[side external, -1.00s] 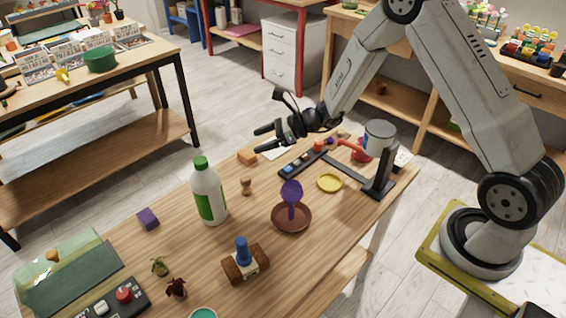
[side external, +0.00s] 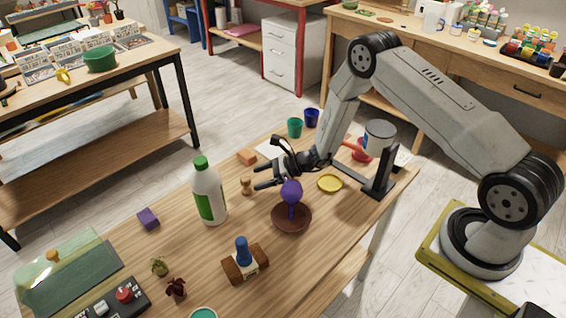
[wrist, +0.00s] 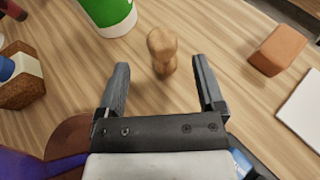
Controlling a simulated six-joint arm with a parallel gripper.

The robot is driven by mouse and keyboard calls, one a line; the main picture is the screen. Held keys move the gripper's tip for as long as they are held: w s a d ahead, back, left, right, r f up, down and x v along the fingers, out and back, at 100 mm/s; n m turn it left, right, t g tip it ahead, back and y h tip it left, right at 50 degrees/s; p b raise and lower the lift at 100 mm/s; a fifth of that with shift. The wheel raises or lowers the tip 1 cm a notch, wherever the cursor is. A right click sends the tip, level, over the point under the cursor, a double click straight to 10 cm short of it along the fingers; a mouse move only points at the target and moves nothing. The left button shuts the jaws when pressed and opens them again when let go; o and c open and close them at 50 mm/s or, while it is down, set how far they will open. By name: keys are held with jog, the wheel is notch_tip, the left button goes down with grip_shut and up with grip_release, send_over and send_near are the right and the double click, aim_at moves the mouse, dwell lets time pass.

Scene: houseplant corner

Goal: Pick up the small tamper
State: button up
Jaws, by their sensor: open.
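The small tamper (side external: 246,186) is a little wooden piece with a rounded knob, standing on the table to the right of the white and green bottle. In the wrist view the tamper (wrist: 162,50) stands just beyond my fingertips, roughly midway between them. My gripper (side external: 264,178) is open and low over the table, its fingers pointing left toward the tamper. In the wrist view my gripper (wrist: 158,65) has its two dark fingers spread wide with nothing between them but table.
The white and green bottle (side external: 207,196) stands left of the tamper. A brown bowl (side external: 292,219) with a purple scoop (side external: 291,194) is close in front of my gripper. An orange-brown block (side external: 247,157) lies behind the tamper. A yellow dish (side external: 329,183) lies to the right.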

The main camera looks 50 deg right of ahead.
jog(key=shift+x, duration=0.85)
jog(key=shift+x, duration=2.6)
jog(key=shift+w+d, duration=0.1)
grip_shut()
jog(key=shift+r, duration=0.15)
notch_tip(320, 180, up, 10)
